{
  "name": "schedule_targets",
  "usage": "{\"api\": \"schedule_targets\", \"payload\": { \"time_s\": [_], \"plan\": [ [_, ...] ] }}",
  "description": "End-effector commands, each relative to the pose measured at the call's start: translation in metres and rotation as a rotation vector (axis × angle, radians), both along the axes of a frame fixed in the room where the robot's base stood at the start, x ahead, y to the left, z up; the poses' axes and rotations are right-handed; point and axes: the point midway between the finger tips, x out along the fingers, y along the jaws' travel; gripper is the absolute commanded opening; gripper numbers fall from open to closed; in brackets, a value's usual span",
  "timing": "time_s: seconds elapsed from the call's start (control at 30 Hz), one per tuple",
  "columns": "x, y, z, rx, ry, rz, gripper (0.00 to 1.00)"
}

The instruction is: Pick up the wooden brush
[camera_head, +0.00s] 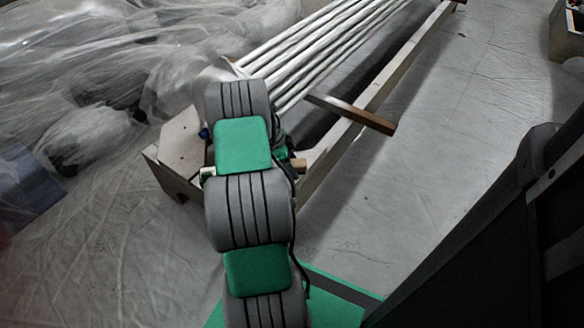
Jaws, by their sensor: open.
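A brown wooden bar (352,113), which may be the wooden brush, lies at a slant beside the metal rods. Its near right end sticks out over the long pale rail of the bench. I see no bristles on it. A small wooden-coloured piece (298,164) shows just right of my arm, and I cannot tell what it is. My grey and green arm reaches up the middle of the view towards the near end of the bench. Its links hide my gripper, so neither the fingers nor what lies between them can be seen.
A low bench frame (410,58) runs to the upper right, carrying several long metal rods (315,45). Crumpled clear plastic sheeting (75,75) covers the left. A box (568,30) stands at the top right. The floor right of the bench is clear.

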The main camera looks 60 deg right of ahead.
Motion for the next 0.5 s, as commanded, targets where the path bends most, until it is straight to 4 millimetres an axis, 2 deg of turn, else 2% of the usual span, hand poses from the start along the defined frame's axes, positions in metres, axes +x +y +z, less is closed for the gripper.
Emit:
{"api": "schedule_targets", "payload": {
  "time_s": [0.13, 0.5],
  "plan": [
    [0.0001, -0.0001, 0.0003, 0.000, 0.000, 0.000, 0.65],
    [0.0001, 0.0000, 0.0003, 0.000, 0.000, 0.000, 0.35]
  ]
}}
